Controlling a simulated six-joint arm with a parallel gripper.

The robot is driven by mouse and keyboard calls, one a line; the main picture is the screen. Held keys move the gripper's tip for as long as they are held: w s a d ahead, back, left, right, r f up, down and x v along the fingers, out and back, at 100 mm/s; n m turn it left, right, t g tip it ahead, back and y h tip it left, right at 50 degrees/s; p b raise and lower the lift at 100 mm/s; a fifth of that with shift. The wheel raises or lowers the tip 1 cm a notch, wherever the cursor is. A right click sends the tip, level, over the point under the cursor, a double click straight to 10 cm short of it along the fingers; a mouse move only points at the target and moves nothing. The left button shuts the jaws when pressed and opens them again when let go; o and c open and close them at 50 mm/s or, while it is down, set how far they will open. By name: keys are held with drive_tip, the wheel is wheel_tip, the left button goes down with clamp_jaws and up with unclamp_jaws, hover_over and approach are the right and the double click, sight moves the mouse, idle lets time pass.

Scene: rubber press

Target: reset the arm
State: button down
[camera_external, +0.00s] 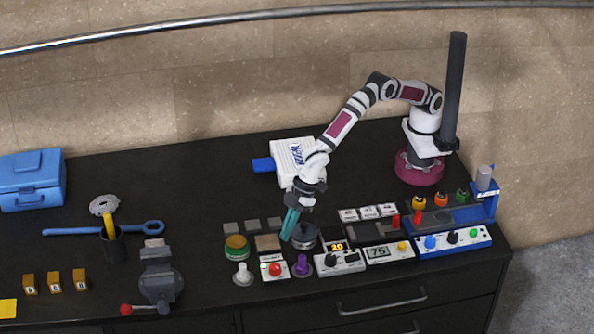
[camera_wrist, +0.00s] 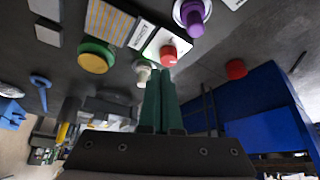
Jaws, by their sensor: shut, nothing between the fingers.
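My gripper (camera_external: 287,238) has teal fingers that point down over the row of small devices on the black workbench (camera_external: 200,200). It also shows in the wrist view (camera_wrist: 160,75), where the two green fingers lie together with no gap and hold nothing. A dark round press-like unit (camera_external: 305,239) stands just right of the fingertips, partly behind them. A box with a red button (camera_external: 275,269) is in front of them; the red button also shows near the tips in the wrist view (camera_wrist: 168,54). I cannot tell whether the fingertips touch anything.
A purple knob (camera_external: 302,266), a white knob (camera_external: 242,274) and a green-yellow round piece (camera_external: 236,246) are close by. Display boxes (camera_external: 340,262) stand to the right. A vise (camera_external: 160,283) and blue toolbox (camera_external: 30,180) are left. The back middle-left bench is mostly clear.

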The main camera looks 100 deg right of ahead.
drive_tip(key=s+d+r+m+g, duration=0.1)
drive_tip(key=s+d+r+m, duration=0.1)
drive_tip(key=s+d+r, duration=0.35)
drive_tip(key=s+d+r+m+h, duration=0.1)
drive_tip(key=s+d+r, duration=0.15)
drive_tip(key=d, duration=0.55)
drive_tip(key=s+d+r+m+g, duration=0.1)
drive_tip(key=s+d+r+m, duration=0.1)
drive_tip(key=s+d+r, duration=0.3)
drive_tip(key=s+d+f+m+g, duration=0.1)
drive_tip(key=s+d+m, duration=0.2)
drive_tip(key=s, duration=1)
drive_tip(key=s+d+m+g, duration=0.2)
drive_tip(key=s+d, duration=0.6)
drive_tip(key=s, duration=0.5)
drive_tip(key=shift+s+d+f+m, duration=0.2)
drive_tip(key=shift+d+f+m, duration=0.2)
drive_tip(key=shift+m, duration=0.2)
drive_tip(key=c, duration=1.5)
unclamp_jaws()
drive_tip(key=shift+c, duration=0.2)
